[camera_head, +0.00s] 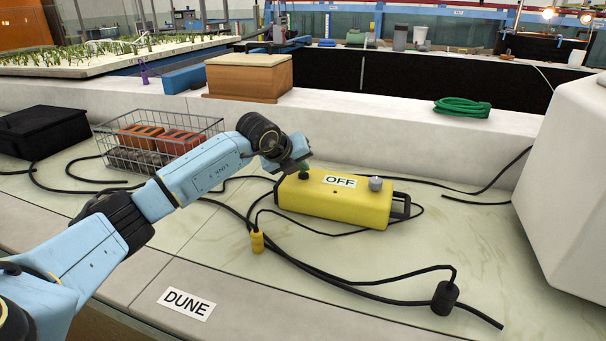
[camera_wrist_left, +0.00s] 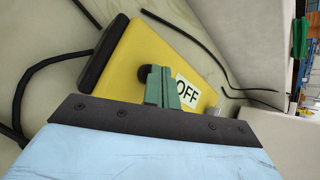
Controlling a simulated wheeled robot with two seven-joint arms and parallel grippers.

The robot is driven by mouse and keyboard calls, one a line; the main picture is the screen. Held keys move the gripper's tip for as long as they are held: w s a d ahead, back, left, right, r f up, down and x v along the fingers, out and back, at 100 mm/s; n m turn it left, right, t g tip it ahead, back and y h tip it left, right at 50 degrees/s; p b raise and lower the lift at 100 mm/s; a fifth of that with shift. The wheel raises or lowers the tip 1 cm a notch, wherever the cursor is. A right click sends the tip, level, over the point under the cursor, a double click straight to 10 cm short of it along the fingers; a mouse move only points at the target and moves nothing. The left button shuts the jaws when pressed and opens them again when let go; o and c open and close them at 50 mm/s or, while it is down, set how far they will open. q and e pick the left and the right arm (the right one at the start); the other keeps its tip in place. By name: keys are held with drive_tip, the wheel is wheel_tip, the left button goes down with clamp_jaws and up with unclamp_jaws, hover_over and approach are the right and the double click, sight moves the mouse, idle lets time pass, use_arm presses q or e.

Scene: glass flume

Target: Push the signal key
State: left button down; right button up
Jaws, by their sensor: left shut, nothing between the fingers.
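The signal key looks to be on the yellow box (camera_head: 335,200), which lies on the pale counter with an OFF label (camera_head: 340,181) on top. A grey knob (camera_head: 376,183) stands right of the label. My left gripper (camera_head: 304,172) is over the box's left end, its green fingers shut and empty. In the left wrist view the yellow box (camera_wrist_left: 145,50) lies under the fingers (camera_wrist_left: 168,90). A round black knob (camera_wrist_left: 147,73) shows right beside the fingertips, partly hidden by them; I cannot tell whether they touch. My right gripper is in neither view.
Black cables run over the counter around the box, with a yellow plug (camera_head: 257,242) and a black cylinder (camera_head: 445,297). A wire basket of bricks (camera_head: 160,140) stands left behind my arm. A white block (camera_head: 570,180) bounds the right side.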

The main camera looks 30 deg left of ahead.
sight(301, 176)
use_arm(q)
drive_tip(key=shift+f, duration=0.2)
drive_tip(key=shift+r, duration=0.1)
drive_tip(key=shift+r+p, duration=0.65)
drive_tip(key=shift+r, duration=0.25)
wheel_tip(301, 176, up, 6)
drive_tip(key=p, duration=0.4)
